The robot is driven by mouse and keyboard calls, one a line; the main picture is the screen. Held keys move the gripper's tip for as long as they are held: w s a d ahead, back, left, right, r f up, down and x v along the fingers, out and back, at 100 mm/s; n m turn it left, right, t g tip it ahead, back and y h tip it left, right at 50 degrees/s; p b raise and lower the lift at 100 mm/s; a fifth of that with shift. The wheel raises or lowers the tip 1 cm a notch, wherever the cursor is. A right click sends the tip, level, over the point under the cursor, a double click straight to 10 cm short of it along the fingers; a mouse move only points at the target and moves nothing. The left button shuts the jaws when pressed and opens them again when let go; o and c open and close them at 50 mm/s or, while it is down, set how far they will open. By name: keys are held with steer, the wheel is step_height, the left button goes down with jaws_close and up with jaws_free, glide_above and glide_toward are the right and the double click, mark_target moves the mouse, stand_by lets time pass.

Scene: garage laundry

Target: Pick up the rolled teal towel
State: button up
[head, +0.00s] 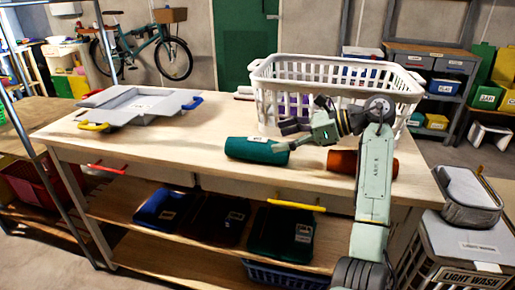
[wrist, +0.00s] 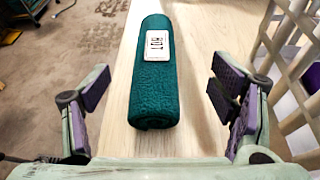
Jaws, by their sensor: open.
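The rolled teal towel (head: 257,150) lies on its side near the front edge of the wooden table. In the wrist view the teal towel (wrist: 152,92) lies between and beyond the fingers, with a white label on its upper side. My gripper (head: 296,134) is just to the right of the towel in the head view. In the wrist view my gripper (wrist: 166,100) has its fingers spread wide on either side of the towel's near end. Nothing is held.
A white laundry basket (head: 335,72) stands behind my gripper on the table (head: 150,134). A rust-coloured roll (head: 343,162) lies to the right, partly behind my arm. A grey folded item (head: 140,104) lies on the left. Bare tabletop surrounds the towel's left side.

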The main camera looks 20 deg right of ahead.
mark_target(272, 141)
steer(key=p+x, duration=0.2)
steer(key=x, duration=0.3)
steer(key=shift+s+a, duration=0.1)
steer(key=shift+s, duration=0.05)
steer(key=shift+w+a+f, duration=0.3)
steer(key=shift+a, duration=0.1)
steer(key=shift+c, duration=0.5)
steer(key=c, duration=1.3)
